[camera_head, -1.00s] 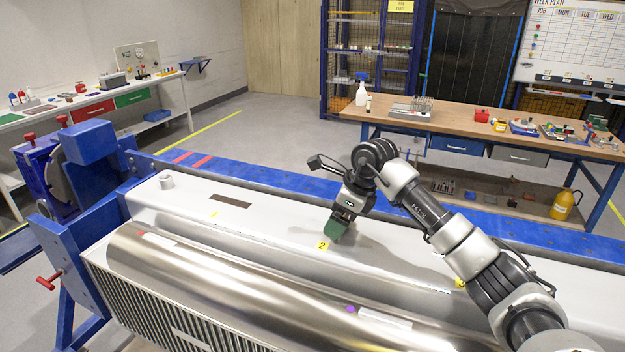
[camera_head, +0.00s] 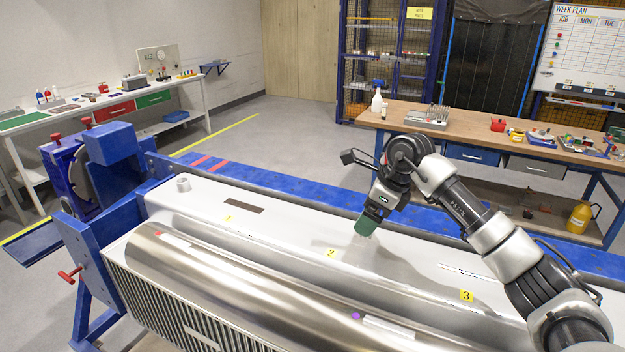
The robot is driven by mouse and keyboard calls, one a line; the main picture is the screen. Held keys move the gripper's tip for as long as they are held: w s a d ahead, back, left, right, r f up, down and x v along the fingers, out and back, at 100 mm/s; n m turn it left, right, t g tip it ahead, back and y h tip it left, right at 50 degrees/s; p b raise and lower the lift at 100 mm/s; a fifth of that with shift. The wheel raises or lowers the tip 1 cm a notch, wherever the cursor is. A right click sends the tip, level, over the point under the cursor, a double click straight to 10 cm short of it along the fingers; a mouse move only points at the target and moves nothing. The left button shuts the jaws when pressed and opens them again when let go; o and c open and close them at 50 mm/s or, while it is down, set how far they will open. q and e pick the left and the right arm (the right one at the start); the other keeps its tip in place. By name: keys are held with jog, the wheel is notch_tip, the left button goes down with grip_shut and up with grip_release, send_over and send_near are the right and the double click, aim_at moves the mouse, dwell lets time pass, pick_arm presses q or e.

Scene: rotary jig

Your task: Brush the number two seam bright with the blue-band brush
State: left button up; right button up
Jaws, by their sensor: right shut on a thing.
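My right gripper (camera_head: 376,208) is shut on a green block-shaped brush (camera_head: 366,224); pale bristles show at its lower end. No blue band can be made out on it. The brush is over the light grey top of the workpiece, up and right of the yellow number 2 label (camera_head: 331,252). I cannot tell whether the bristles touch the surface. A faint grey patch lies on the top between the label and the brush; the seam itself is hard to make out. My left gripper is not in view.
The workpiece, with a shiny rounded cover (camera_head: 250,285), sits in a blue jig frame (camera_head: 112,225). Yellow labels 1 (camera_head: 228,218) and 3 (camera_head: 466,296) mark its top. Behind stands a wooden bench (camera_head: 465,130) with a spray bottle (camera_head: 377,100) and trays.

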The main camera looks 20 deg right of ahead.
jog(key=p+v, duration=0.1)
jog(key=v, duration=0.2)
jog(key=shift+w+a, duration=0.15)
jog(key=shift+w, duration=0.05)
jog(key=shift+r+p, duration=0.25)
jog(key=shift+p, duration=0.05)
jog(key=shift+w+a+r, duration=0.1)
jog(key=shift+w+a, duration=0.05)
